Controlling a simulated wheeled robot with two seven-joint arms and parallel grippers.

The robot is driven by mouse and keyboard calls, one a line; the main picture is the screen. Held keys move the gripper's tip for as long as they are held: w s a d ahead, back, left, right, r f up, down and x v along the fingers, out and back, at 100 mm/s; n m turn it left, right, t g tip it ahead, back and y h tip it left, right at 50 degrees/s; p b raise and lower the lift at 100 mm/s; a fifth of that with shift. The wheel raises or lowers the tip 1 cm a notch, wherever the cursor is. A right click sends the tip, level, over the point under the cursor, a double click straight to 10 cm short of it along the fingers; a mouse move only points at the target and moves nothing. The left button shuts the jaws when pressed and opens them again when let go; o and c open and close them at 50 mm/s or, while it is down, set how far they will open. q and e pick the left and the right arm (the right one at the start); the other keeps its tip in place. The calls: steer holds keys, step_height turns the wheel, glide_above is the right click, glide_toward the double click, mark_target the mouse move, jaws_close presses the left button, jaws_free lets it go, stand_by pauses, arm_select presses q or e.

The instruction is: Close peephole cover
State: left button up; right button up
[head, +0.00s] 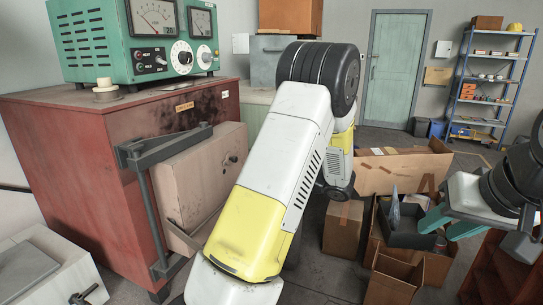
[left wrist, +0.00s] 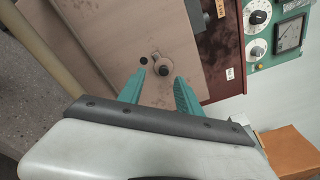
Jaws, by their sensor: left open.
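The beige door (head: 200,175) on the red cabinet (head: 85,150) carries the peephole. In the left wrist view, a small dark hole (left wrist: 143,60) shows in the door face (left wrist: 115,45). A small round cover with a knob (left wrist: 160,66) sits just beside the hole, which is in plain sight. In the head view, a small dark fitting (head: 233,160) shows on the door. My left gripper (left wrist: 159,76) is open and empty, its teal fingers pointing toward the cover; contact cannot be told. My forearm hides it in the head view. My right gripper (head: 434,232) is open and empty at the right.
A green meter box (head: 90,45) stands on the cabinet. A dark metal hinge bracket (head: 150,150) runs along the door's left side. Cardboard boxes (head: 343,228) sit on the floor between my arms. A blue shelf (head: 490,85) and a pale door (head: 394,70) are at the back.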

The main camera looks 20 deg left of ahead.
mark_target(236, 160)
arm_select(q)
steer(key=shift+t, duration=0.4)
steer(key=a, duration=0.2)
steer(key=w+a, duration=0.1)
steer(key=a, duration=0.1)
steer(key=w+a, duration=0.1)
steer(key=a, duration=0.2)
steer(key=shift+w+a, duration=0.1)
steer(key=shift+w, duration=0.05)
jaws_close()
